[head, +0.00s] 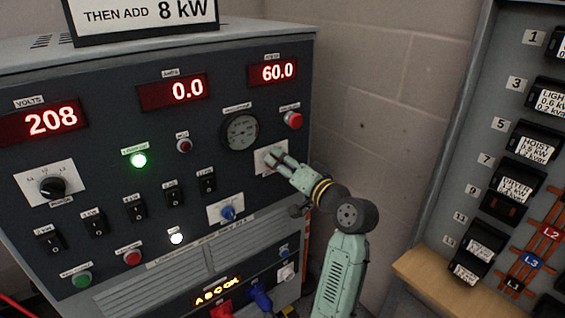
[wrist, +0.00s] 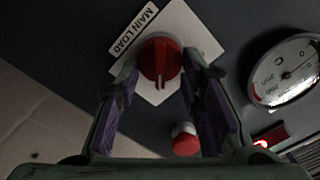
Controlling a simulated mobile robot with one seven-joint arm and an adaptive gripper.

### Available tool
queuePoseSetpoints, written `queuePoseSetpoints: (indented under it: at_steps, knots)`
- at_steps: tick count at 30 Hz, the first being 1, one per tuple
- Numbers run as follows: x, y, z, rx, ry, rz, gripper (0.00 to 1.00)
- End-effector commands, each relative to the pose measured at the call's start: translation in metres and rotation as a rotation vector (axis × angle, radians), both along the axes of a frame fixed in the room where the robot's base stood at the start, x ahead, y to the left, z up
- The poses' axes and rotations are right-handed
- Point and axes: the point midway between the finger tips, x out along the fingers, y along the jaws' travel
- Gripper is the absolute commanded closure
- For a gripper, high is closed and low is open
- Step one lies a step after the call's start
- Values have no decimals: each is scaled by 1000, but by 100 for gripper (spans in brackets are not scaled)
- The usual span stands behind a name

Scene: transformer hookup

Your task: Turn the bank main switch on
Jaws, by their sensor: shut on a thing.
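The main switch is a red rotary knob (wrist: 158,58) on a white plate labelled MAIN LOAD (wrist: 195,30). Its white plate also shows on the load bank's front in the head view (head: 262,165), where my fingers hide the knob. My gripper (wrist: 162,80) is shut on the red knob, with a purple-padded finger on each side of it. In the head view my gripper (head: 276,160) reaches the panel from the lower right. The load bank's displays read 208 volts (head: 52,121), 0.0 amps (head: 187,90) and 60.0 (head: 273,72).
A red button (head: 293,120) sits close to the knob, also between my fingers' bases in the wrist view (wrist: 184,142). A round gauge (head: 240,132) is beside it and a blue knob (head: 228,213) below. A green lamp (head: 138,160) is lit. A breaker panel (head: 505,105) stands right.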

Motion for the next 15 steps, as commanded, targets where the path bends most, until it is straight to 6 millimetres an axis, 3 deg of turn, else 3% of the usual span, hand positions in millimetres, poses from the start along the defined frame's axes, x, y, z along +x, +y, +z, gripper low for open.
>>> queuePoseSetpoints:
  at_steps: [1, 2, 9, 15]
  knots:
    - [0, 0, 0, 0, -1, -1, 93]
    - [0, 0, 0, 0, -1, -1, 65]
    - [0, 0, 0, 0, -1, -1, 49]
    - [0, 0, 0, -1, -1, 0, 48]
